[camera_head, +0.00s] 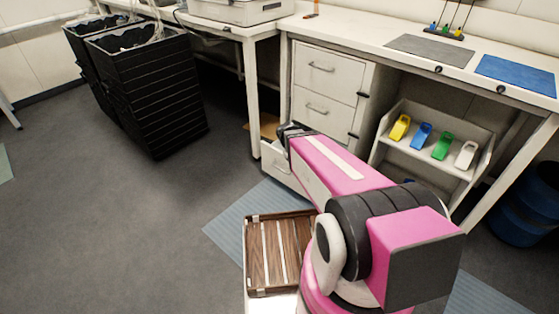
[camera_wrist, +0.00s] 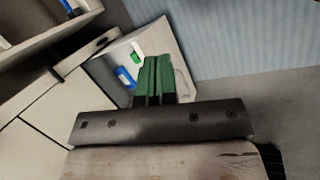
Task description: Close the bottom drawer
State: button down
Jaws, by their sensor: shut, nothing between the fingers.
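The bottom drawer (camera_head: 280,168) of the white cabinet stands pulled out in the head view, partly hidden behind my pink arm. In the wrist view the open drawer (camera_wrist: 168,33) shows its pale inside, with a blue item (camera_wrist: 125,77) and a green item (camera_wrist: 137,52) in it. My gripper (camera_wrist: 156,66) has green fingers, pressed together and empty. The fingers overlap the drawer in the wrist view, near its front panel; I cannot tell whether they touch it. In the head view the fingers are hidden.
The upper drawers (camera_head: 322,68) are shut. An open shelf (camera_head: 425,165) with colored items stands to the right of the cabinet. Black crates (camera_head: 155,95) stand at the left. The grey floor (camera_head: 120,230) between is clear.

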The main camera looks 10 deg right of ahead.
jog(key=w+a+f+n+t+h, duration=0.2)
jog(key=w+f+n+h, duration=0.3)
jog(key=w+f+n, duration=0.25)
jog(key=n+t+h, duration=0.4)
jog(key=n+t, duration=0.6)
jog(key=n, duration=0.4)
send_near(281, 154)
jog(key=x, duration=0.7)
jog(key=shift+w+d+f, duration=0.1)
jog(key=shift+w+d, duration=0.1)
jog(key=shift+d, duration=0.05)
jog(key=r+x, duration=0.1)
jog(key=x, duration=2.5)
jog(key=shift+w, duration=0.15)
